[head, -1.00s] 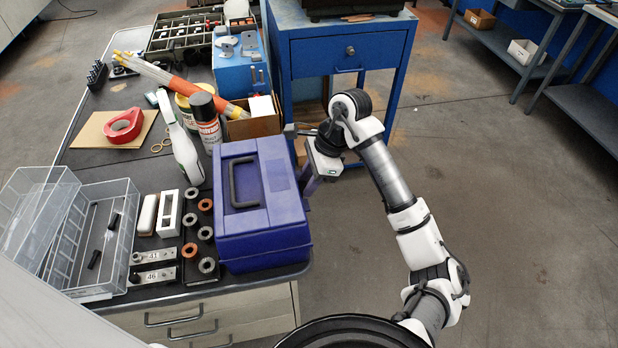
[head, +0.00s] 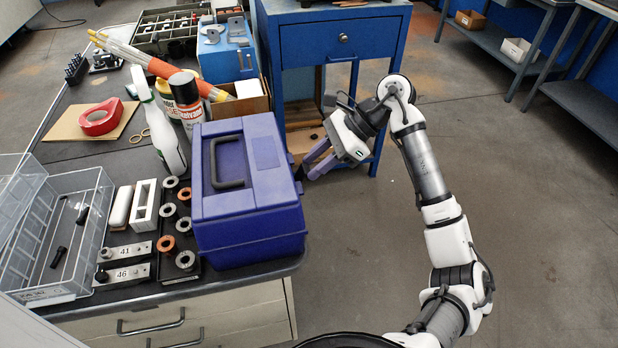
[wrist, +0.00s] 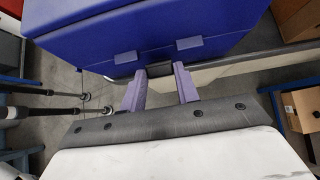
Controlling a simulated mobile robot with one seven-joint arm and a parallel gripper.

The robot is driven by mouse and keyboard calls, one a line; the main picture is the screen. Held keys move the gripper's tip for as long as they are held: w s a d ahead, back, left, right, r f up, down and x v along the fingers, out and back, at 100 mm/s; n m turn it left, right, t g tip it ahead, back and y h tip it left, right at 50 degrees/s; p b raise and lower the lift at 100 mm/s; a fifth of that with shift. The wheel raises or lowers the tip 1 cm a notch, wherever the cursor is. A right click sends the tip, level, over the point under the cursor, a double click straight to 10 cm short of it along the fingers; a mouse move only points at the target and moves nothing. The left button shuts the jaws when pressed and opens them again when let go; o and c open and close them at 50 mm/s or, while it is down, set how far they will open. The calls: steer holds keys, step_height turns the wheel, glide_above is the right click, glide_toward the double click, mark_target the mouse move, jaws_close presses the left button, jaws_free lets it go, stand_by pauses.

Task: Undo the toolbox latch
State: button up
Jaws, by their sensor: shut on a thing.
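The blue toolbox (head: 250,220), lid down with a dark folded handle, stands at the right edge of the bench. My gripper (head: 307,168) is at its right side, its purple fingers pointing at the box wall. In the wrist view, the toolbox (wrist: 150,35) fills the top, with two small blue tabs on its side. A dark latch (wrist: 159,70) sits between those tabs. My fingertips (wrist: 159,72) are on either side of the latch and shut on it. Whether the latch has swung from its catch cannot be told.
Left of the toolbox are a black tray of rings (head: 198,268), a spray bottle (head: 160,130) and a clear plastic case (head: 65,235). A cardboard box (head: 245,105) stands behind it. A blue cabinet (head: 335,50) is beyond. The floor to the right is open.

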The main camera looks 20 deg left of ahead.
step_height(320, 180, down, 7)
steer(key=w+d+g+y+b, duration=0.1)
steer(key=g+y+b, duration=0.4)
steer(key=b, duration=1.5)
steer(key=d+y, duration=0.1)
steer(key=y, duration=0.2)
steer(key=shift+w+d+g+b, duration=0.3)
steer(key=shift+w+d, duration=0.05)
steer(key=shift+w, duration=0.05)
steer(key=shift+r, duration=0.1)
steer(key=o, duration=1)
steer(key=shift+d, duration=0.1)
